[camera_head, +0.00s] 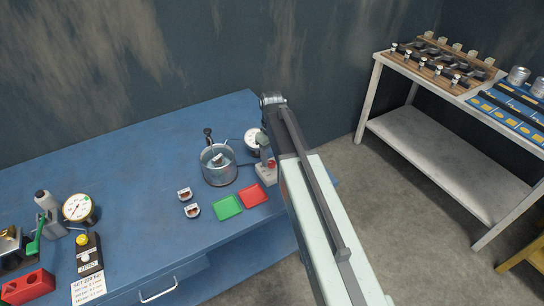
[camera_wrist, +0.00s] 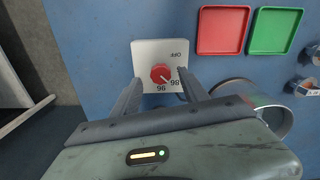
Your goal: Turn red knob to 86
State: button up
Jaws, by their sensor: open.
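The red knob (camera_wrist: 160,73) sits on a white plate (camera_wrist: 147,50) marked OFF, 86 and 96, which read upside down in the wrist view. A small pale mark shows near the knob's lower edge, on the side of the numbers; I cannot tell exactly which marking it points to. My gripper (camera_wrist: 159,84) is open, one finger on each side of the knob's lower part, with gaps to the knob. In the head view the red knob (camera_head: 271,163) is on a small box at the bench's right end, with my arm close over it.
A red tray (camera_head: 253,195) and a green tray (camera_head: 227,207) lie beside the knob box. A metal pot (camera_head: 218,166) and a dial gauge (camera_head: 253,138) stand close by on the blue bench (camera_head: 140,150). A shelf table (camera_head: 430,150) stands apart at right.

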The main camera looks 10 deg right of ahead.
aim_at(272, 163)
notch_tip(272, 163, up, 6)
jog(key=p, duration=0.4)
jog(key=shift+p, duration=0.4)
jog(key=shift+f, duration=0.1)
jog(key=s+m, duration=0.5)
jog(key=s, duration=1)
jog(key=shift+d+m, duration=0.3)
jog(key=shift+m, duration=0.1)
